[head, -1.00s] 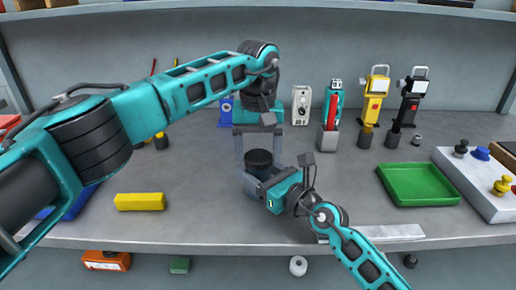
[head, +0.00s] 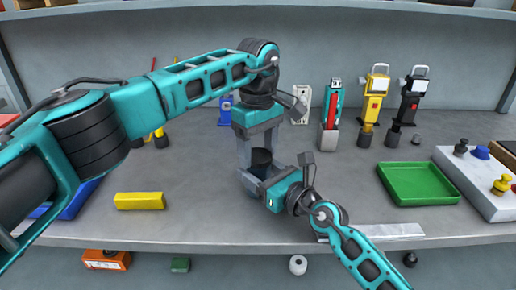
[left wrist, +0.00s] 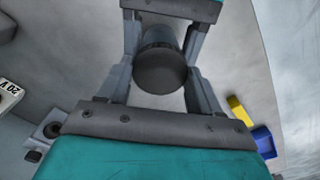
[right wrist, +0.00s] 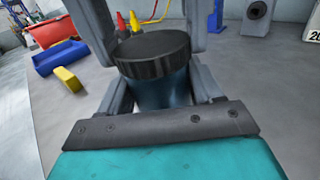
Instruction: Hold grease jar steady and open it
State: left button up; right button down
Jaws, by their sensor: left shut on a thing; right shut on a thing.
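The grease jar (head: 261,158) stands upright near the middle of the shelf, with a dark blue body (right wrist: 160,90) and a wide black ribbed lid (right wrist: 152,52). My left gripper (head: 259,158) reaches down from above and is shut on the lid, one finger on each side; the round lid top (left wrist: 160,70) shows between its fingers in the left wrist view. My right gripper (head: 254,184) comes in low from the front right and is shut around the jar body. The lid sits on the body, with no gap visible. The jar's base is mostly hidden by the right gripper.
A green tray (head: 418,184) and a white board with knobs (head: 480,182) are at the right. Several tools stand along the back. A flat light strip (head: 385,231) lies at the front edge.

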pick_arm(q)
jog(key=n, duration=1.4)
jog(key=shift+n, duration=0.3)
jog(key=n, duration=0.3)
jog(key=shift+n, duration=0.3)
jog(key=n, duration=0.3)
jog(key=shift+n, duration=0.4)
jog(key=n, duration=0.5)
jog(key=shift+r, duration=0.1)
jog(key=n, duration=0.5)
jog(key=shift+n, duration=0.4)
jog(key=n, duration=0.8)
jog(key=shift+n, duration=0.4)
jog(key=n, duration=0.4)
